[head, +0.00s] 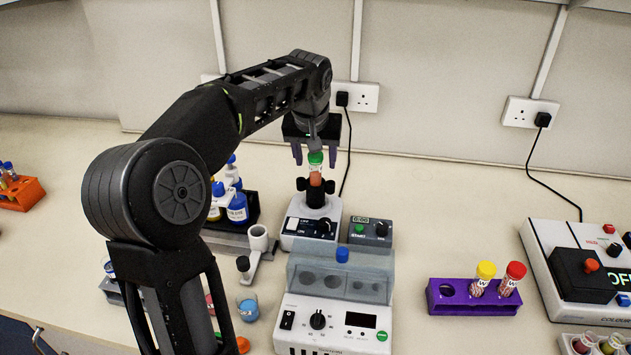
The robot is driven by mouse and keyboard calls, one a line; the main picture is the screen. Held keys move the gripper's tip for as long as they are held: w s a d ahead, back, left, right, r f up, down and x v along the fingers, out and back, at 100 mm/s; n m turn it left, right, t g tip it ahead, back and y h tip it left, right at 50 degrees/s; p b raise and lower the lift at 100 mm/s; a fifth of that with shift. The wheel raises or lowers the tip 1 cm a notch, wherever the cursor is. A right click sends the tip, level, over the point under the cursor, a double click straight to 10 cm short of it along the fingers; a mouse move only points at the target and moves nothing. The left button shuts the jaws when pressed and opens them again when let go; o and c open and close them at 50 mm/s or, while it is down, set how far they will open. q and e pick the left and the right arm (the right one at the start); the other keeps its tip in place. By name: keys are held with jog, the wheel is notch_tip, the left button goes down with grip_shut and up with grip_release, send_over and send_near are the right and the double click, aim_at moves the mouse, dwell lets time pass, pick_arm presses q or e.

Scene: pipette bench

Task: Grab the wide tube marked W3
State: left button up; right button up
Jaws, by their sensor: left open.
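My left gripper (315,153) is open and points down, one finger to each side of a green-capped tube (315,168). Both fingers look apart from the cap. That tube stands upright in the black head of a white mixer (310,226); its marking is too small to read. A yellow-capped tube (482,279) and a red-capped tube (511,280) stand in a purple rack (447,296) at the right. Their labels show a W, but the digits are not legible. I cannot tell which tube is W3. My right gripper is not in view.
A white heater block (331,325) with a clear cover stands in front of the mixer, beside a small timer box (370,232). Blue-labelled bottles (237,208) stand left of the mixer. A colorimeter (585,270) is at the far right. Bench behind the purple rack is clear.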

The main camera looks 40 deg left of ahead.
pick_arm(q)
jog(key=shift+c, duration=0.3)
grip_shut()
dwell(0.4)
